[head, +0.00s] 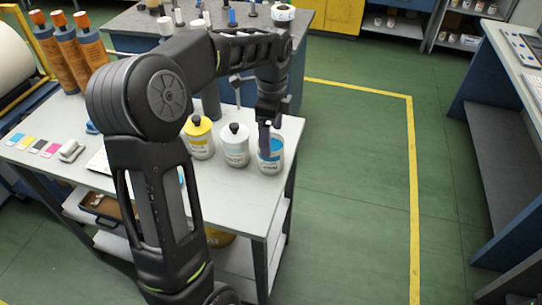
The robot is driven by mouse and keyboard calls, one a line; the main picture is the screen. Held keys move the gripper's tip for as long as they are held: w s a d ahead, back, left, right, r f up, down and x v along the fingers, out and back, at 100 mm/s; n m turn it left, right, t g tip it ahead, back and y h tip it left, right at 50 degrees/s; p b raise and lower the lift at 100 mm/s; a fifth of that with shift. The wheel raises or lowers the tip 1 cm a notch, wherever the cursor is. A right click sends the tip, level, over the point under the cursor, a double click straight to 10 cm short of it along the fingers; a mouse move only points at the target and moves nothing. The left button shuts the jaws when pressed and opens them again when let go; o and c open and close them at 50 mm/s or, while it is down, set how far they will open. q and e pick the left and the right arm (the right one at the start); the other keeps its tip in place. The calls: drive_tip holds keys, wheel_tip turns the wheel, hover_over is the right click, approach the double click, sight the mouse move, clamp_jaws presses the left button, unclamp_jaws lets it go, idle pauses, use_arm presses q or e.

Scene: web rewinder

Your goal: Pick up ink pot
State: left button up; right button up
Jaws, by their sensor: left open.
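Three ink pots stand upright in a row on the light-topped table (180,215): a yellow one (201,146) with a dark knob, a pale white-green one (236,152) with a dark knob, and a blue one (271,164) at the table's right edge. My left gripper (266,138) points down at the blue pot, with its fingers at the pot's top. It is open. The fingers hide the top of the blue pot, so I cannot tell whether they touch it. My right gripper is not in view.
Orange-and-dark bottles (71,50) stand at the table's far left. Colour swatches (34,145) and a small grey item (71,151) lie near the left edge. A second table (130,20) with small items is behind. Green floor (350,180) is clear to the right.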

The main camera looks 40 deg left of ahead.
use_arm(q)
drive_tip(key=shift+f, duration=0.85)
drive_tip(key=shift+s+f+p, duration=0.2)
drive_tip(key=shift+f+p, duration=0.4)
drive_tip(key=shift+f, duration=2.05)
drive_tip(key=shift+r, duration=0.1)
drive_tip(key=c, duration=1.9)
drive_tip(key=shift+r, duration=0.1)
wheel_tip(320, 180, up, 10)
drive_tip(key=shift+f+b, duration=0.1)
drive_tip(key=shift+b, duration=0.45)
